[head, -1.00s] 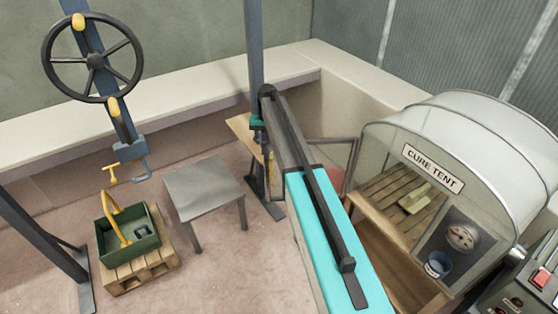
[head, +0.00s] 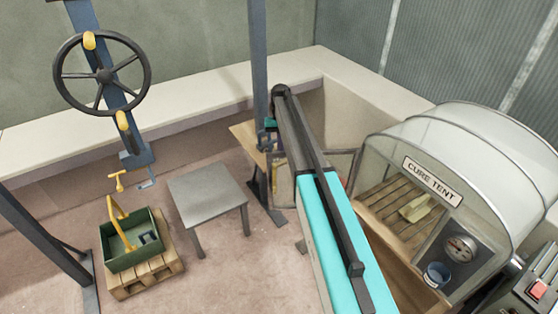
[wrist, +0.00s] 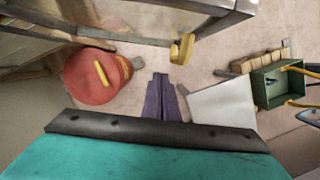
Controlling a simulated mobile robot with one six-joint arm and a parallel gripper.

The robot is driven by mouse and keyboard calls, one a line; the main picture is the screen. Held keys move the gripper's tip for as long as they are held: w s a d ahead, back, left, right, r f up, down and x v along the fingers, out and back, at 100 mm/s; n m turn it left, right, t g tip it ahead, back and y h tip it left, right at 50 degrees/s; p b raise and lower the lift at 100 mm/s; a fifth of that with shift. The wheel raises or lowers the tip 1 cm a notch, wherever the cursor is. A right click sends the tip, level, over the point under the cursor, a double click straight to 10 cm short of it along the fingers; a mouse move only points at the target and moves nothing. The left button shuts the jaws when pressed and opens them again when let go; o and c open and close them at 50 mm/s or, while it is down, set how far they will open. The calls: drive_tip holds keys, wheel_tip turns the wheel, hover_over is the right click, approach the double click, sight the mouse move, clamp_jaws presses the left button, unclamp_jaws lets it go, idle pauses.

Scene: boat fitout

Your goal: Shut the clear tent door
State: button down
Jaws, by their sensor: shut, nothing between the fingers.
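The clear tent door (head: 338,163) is a see-through pane in a grey metal frame. It stands swung out from the left side of the cure tent (head: 400,160), leaving the opening exposed. My arm hides its middle in the head view. In the wrist view, the door frame (wrist: 215,22) crosses the top, with a yellow handle (wrist: 182,48) on its lower edge. My gripper (wrist: 160,76) is shut and empty. In the wrist picture its tips are just below and left of the handle, apart from it. In the head view the fingers are hard to make out.
A red round container (wrist: 92,78) is left of my gripper in the wrist view. A grey table (head: 207,190), a green crate (head: 130,250) on a pallet and a blue post (head: 261,60) stand nearby. A handwheel (head: 103,75) is at the upper left.

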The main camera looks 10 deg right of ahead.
sight(282, 177)
drive_tip(key=shift+s+a+f+p, duration=0.2)
drive_tip(key=shift+s+f+p, duration=0.75)
drive_tip(key=shift+f, duration=0.55)
drive_tip(key=shift+s+a+f+p, duration=0.2)
drive_tip(key=shift+s+f+p, duration=0.55)
drive_tip(key=shift+s+f, duration=0.6)
drive_tip(key=shift+s+a+f+p, duration=0.2)
drive_tip(key=shift+s+f+p, duration=0.65)
drive_tip(key=shift+f, duration=0.85)
drive_tip(key=shift+w, duration=0.1)
